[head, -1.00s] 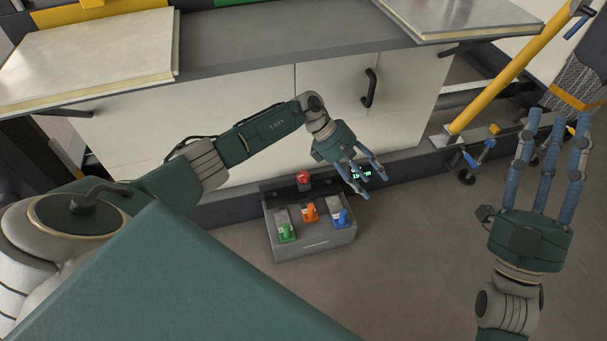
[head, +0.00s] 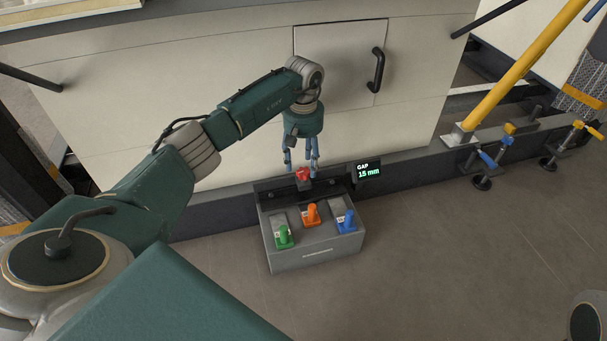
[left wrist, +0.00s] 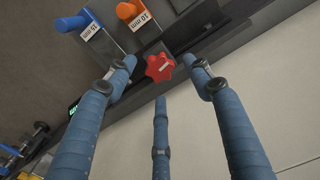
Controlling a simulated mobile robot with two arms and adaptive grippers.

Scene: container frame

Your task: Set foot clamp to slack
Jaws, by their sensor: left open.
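The foot clamp appears to be the grey unit (head: 315,257) on the floor against the cabinet base. A red lobed knob (head: 303,175) stands at its back. The knob also shows in the left wrist view (left wrist: 160,68). A display (head: 368,171) beside it reads "GAP 15 mm". My left gripper (head: 302,168) points down just above the knob, fingers spread. In the left wrist view my left gripper (left wrist: 158,78) has its fingers around the knob's sides, apart from it; whether any finger touches it is unclear. My right gripper is out of view.
Green (head: 284,237), orange (head: 311,214) and blue (head: 346,220) handled pieces with labels sit in the unit's front. A cabinet door with a black handle (head: 377,70) is behind. Blue clamps (head: 490,160) and a yellow bar (head: 520,80) stand right. Floor (head: 440,270) is clear.

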